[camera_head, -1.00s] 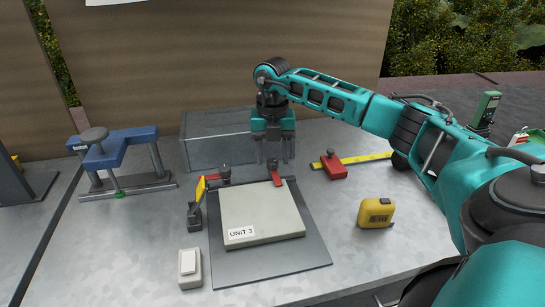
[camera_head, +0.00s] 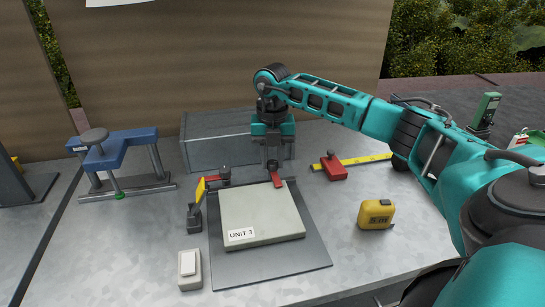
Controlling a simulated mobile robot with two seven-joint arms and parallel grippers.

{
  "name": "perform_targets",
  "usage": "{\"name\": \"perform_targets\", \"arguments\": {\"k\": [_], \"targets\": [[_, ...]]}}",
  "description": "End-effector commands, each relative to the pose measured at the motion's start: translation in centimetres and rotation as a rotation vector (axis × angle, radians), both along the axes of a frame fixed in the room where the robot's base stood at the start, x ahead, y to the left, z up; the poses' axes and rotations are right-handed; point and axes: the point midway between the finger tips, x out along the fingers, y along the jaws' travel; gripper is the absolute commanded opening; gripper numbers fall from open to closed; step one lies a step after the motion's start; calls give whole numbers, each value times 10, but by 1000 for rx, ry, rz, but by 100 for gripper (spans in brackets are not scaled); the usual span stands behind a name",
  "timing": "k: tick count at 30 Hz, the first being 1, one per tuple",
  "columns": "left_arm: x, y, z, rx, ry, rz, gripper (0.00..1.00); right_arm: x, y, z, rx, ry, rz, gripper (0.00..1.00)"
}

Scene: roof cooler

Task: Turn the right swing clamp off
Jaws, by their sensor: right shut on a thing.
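A light panel labelled UNIT 3 (camera_head: 262,213) lies on a dark grey plate (camera_head: 275,277). The right swing clamp (camera_head: 276,180) stands at the panel's back edge, its red arm pointing forward over the edge. My right gripper (camera_head: 273,162) points down from above and is shut on the top of this clamp. The fingers partly hide the knob. Another red swing clamp (camera_head: 222,176) with a dark knob stands to its left at the plate's back corner. My left gripper is not in view.
A grey metal box (camera_head: 212,145) stands just behind the clamps. A red block (camera_head: 334,167) with a yellow strip lies to the right, a yellow tape measure (camera_head: 376,214) nearer. A blue stand (camera_head: 120,150) is at left, a white switch (camera_head: 189,268) in front.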

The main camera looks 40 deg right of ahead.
Motion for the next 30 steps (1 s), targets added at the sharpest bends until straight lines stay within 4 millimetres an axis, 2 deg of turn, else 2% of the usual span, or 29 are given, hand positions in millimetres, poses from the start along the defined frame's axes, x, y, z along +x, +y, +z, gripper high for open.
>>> {"name": "perform_targets", "arguments": {"k": [8, 14, 30], "targets": [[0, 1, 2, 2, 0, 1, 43, 0, 0, 1, 0, 0, 28, 0], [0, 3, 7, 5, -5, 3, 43, 0, 0, 2, 0, 0, 124, 0], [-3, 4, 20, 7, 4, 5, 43, 0, -1, 3, 0, -1, 611, 0]]}}
